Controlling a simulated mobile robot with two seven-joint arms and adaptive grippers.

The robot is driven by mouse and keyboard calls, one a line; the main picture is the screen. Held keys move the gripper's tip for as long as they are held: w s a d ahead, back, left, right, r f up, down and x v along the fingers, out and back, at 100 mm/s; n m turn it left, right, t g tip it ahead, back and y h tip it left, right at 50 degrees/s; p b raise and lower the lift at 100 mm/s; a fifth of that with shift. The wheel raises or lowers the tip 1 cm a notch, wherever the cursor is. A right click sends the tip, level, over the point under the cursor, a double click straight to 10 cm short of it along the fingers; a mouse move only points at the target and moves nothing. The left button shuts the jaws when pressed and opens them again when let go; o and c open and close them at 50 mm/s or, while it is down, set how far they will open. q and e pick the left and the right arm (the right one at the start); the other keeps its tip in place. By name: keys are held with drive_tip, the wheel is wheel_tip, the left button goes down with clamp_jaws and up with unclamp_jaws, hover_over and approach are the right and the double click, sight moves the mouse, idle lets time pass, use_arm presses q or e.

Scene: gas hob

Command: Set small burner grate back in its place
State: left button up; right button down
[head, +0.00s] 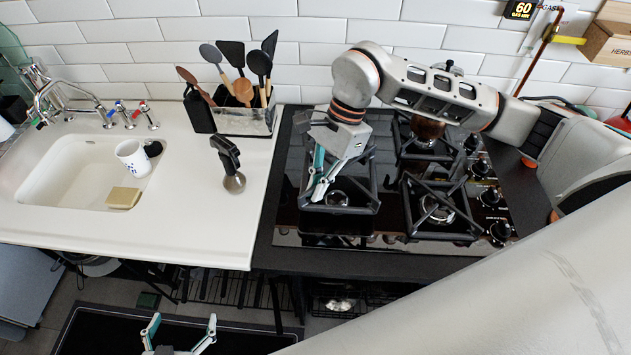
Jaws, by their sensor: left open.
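A black grate (367,208) sits at or just above the front-left burner (337,198) of the hob; I cannot tell if it is fully seated. My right gripper (319,193) reaches down over its left side, with its teal fingers close together near the grate bars. The fingertips overlap the dark grate, so I cannot tell whether they grip it. My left gripper (181,333) is open and empty, low in front of the counter at the bottom of the view.
Two more grates stand on the right of the hob, one at the front (440,212) and one behind (425,152). Knobs (490,197) line the right edge. A utensil holder (243,121) and a black-handled tool (228,160) stand left of the hob. The sink holds a mug (132,158) and sponge (123,198).

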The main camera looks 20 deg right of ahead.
drive_tip(key=shift+f+b, duration=1.2)
drive_tip(key=shift+f, duration=1)
drive_tip(key=shift+w+f+b, duration=0.1)
drive_tip(key=shift+f+b, duration=0.6)
drive_tip(key=shift+f, duration=0.65)
drive_tip(key=shift+f+b, duration=0.85)
drive_tip(key=c, duration=2.2)
unclamp_jaws()
